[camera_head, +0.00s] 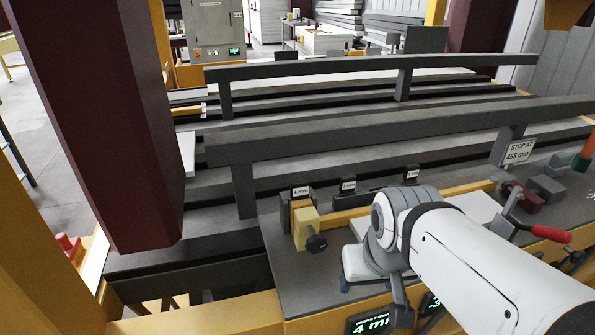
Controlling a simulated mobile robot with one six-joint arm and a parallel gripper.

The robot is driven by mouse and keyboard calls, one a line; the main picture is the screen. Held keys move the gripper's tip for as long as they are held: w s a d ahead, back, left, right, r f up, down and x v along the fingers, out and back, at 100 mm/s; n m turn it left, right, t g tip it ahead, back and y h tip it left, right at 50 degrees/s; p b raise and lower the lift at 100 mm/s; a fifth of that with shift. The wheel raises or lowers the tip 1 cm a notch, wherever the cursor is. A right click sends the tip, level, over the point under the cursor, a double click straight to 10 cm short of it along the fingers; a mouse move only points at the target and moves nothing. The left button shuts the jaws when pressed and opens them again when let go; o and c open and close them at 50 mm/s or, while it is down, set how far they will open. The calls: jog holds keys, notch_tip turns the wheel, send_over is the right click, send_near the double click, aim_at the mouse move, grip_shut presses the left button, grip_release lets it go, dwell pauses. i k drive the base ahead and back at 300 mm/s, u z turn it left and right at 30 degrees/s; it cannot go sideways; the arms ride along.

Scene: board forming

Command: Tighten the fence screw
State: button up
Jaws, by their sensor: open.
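A yellow block (303,226) stands on the grey bench at the front of the machine. A black knob screw (316,243) sticks out of its front, and it looks like the fence screw. A wooden-coloured fence bar (352,217) runs to the right behind it, partly hidden by my arm. My gripper (384,288) is low in front of the bench, right of and nearer than the knob, apart from it in the picture. It is mostly hidden behind my wrist; small blue parts show at its sides. It is open, and I see nothing held in it.
Small black labelled stops (348,186) stand behind the fence. A red-handled lever (551,234) and a "STOP AT 455 mm" sign (520,151) are at right. Long grey beams (330,137) cross above the bed. A dark red column (105,120) fills the left. Green displays (371,324) sit below.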

aim_at(310, 228)
jog(key=u, duration=0.05)
jog(key=k, duration=1)
jog(key=z, duration=0.25)
jog(key=i, duration=0.65)
jog(key=u, duration=0.05)
